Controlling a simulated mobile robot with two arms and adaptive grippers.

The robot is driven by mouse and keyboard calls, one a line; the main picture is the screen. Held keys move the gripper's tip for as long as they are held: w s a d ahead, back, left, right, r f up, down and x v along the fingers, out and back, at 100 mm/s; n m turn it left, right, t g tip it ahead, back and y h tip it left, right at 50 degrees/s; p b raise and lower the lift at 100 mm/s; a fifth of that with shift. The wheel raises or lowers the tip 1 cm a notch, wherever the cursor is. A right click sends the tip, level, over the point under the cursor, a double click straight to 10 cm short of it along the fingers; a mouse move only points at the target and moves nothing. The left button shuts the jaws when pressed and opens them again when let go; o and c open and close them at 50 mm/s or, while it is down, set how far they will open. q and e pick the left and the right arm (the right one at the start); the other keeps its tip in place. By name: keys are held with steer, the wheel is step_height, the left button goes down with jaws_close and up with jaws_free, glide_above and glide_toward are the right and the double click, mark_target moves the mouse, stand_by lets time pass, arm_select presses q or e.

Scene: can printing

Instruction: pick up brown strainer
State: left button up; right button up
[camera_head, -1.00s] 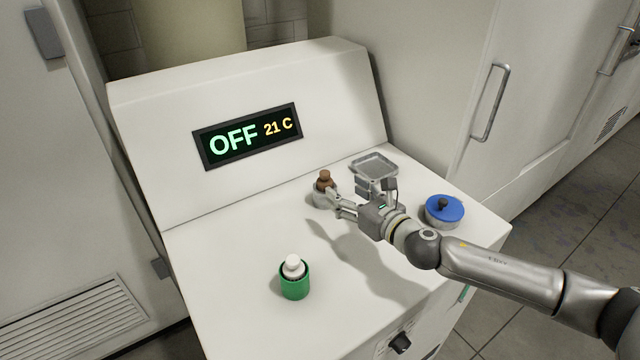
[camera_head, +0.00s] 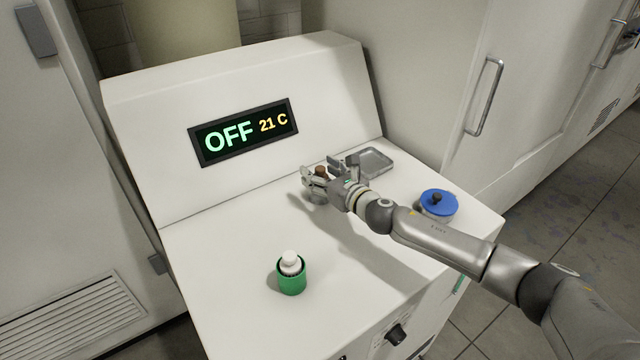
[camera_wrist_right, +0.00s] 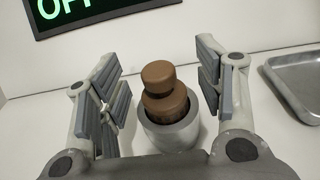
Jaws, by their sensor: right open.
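The brown strainer (camera_wrist_right: 162,92) is a stepped brown piece with a rounded knob on top. It sits upright in a light grey cup (camera_wrist_right: 172,132) on the white machine top. In the head view the strainer's brown top (camera_head: 320,170) shows between the fingers and most of the cup is hidden. My right gripper (camera_head: 312,175) is open around the strainer, with one finger on each side. In the right wrist view the fingers of my right gripper (camera_wrist_right: 160,90) stand apart from it, with gaps on both sides. My left gripper is not in view.
A green cup (camera_head: 291,279) with a white piece (camera_head: 290,262) in it stands at the front. A blue-lidded container (camera_head: 438,203) is at the right, and a grey metal tray (camera_head: 376,161) lies behind the gripper. The panel's display (camera_head: 243,131) reads OFF, 21 C.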

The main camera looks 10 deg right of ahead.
steer(key=shift+w, duration=0.15)
steer(key=shift+c, duration=0.3)
steer(key=c, duration=1.1)
